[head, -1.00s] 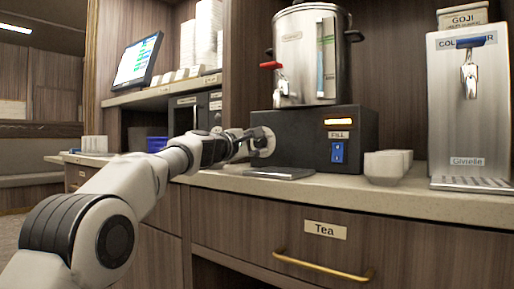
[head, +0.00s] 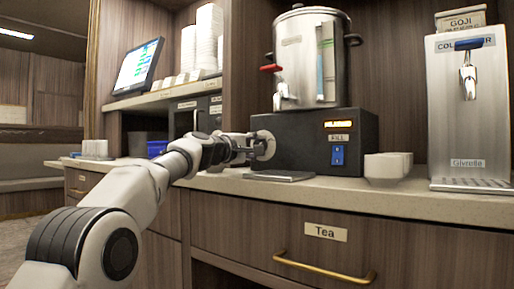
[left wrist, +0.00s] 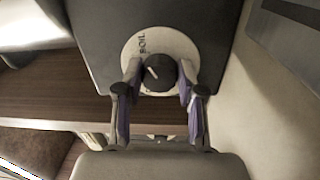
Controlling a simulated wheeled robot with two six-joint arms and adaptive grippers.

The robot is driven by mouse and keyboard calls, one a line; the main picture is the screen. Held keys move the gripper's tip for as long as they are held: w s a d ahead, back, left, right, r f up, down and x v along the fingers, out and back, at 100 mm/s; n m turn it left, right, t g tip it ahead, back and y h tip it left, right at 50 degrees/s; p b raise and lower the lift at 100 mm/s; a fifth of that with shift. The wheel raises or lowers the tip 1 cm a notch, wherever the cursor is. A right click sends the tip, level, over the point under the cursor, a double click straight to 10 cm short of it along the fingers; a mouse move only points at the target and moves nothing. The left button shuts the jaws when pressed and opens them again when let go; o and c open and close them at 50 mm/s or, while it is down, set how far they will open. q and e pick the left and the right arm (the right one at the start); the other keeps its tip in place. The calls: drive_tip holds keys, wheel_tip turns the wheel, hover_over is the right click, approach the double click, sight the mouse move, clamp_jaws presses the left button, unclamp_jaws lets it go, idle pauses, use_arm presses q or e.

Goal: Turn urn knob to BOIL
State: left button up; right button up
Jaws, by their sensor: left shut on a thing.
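The black round urn knob (left wrist: 159,73) sits on a pale round dial plate (left wrist: 185,48) in the left wrist view. The word BOIL (left wrist: 142,42) shows on the plate at the upper left of the knob. The knob's white mark slants to the upper left, roughly toward BOIL. My left gripper (left wrist: 158,78) is shut on the knob, one finger at each side. In the head view my left gripper (head: 250,148) is at the dial plate (head: 264,145) on the front of the black urn base (head: 295,135) and hides the knob. My right gripper is not in view.
The steel urn (head: 308,60) with a red-handled tap stands on the base. A drip tray (head: 281,176), white bowls (head: 388,165) and a cold water dispenser (head: 468,110) stand on the counter.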

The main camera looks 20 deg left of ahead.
use_arm(q)
drive_tip(key=shift+f, duration=0.1)
drive_tip(key=o, duration=1.2)
drive_tip(key=shift+c, duration=0.2)
drive_tip(key=shift+s+a, duration=0.2)
drive_tip(key=shift+s, duration=0.3)
drive_tip(key=v, duration=1.1)
